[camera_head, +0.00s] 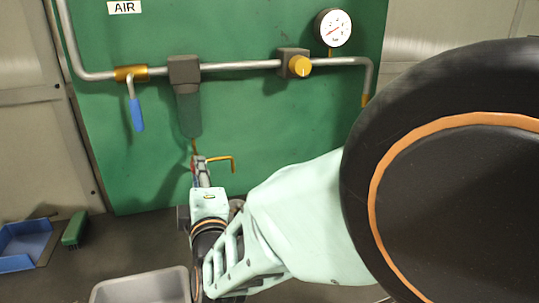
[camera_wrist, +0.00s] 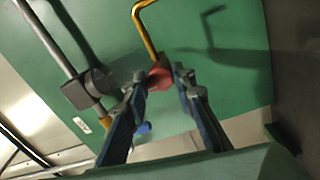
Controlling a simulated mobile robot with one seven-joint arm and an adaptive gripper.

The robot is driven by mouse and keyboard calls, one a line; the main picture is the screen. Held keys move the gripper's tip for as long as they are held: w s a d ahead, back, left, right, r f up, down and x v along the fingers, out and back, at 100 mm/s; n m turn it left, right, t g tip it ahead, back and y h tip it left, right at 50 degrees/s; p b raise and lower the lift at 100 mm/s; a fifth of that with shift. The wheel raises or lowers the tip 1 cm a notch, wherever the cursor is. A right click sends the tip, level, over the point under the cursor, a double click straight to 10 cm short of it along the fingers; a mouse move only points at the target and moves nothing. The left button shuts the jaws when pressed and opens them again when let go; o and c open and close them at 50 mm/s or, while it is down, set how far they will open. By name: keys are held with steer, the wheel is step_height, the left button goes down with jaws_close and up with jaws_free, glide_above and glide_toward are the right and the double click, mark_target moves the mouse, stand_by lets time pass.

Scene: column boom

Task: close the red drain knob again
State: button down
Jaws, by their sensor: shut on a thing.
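The red drain knob (camera_wrist: 160,77) shows in the wrist view between my two fingertips, below the dark filter bowl (camera_head: 188,113). My gripper (camera_wrist: 161,76) is shut on it, one finger on each side. A bent brass drain tube (camera_wrist: 143,28) runs out from beside the knob; it also shows in the head view (camera_head: 222,159). In the head view my gripper (camera_head: 200,172) reaches up beneath the bowl, and the fingers mostly hide the knob. I cannot tell how far the knob is turned.
A green panel (camera_head: 270,110) carries the grey pipe (camera_head: 235,66), a blue lever handle (camera_head: 137,115), a yellow regulator knob (camera_head: 299,66) and a round gauge (camera_head: 333,27). Below are a grey bin (camera_head: 145,286), a blue tray (camera_head: 22,243) and a green brush-like block (camera_head: 74,229).

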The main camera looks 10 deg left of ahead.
steer(key=c, duration=1.6)
jaws_free()
steer(key=shift+s, duration=0.1)
steer(key=v, duration=0.7)
steer(key=shift+s+d, duration=0.1)
steer(key=shift+s, duration=0.1)
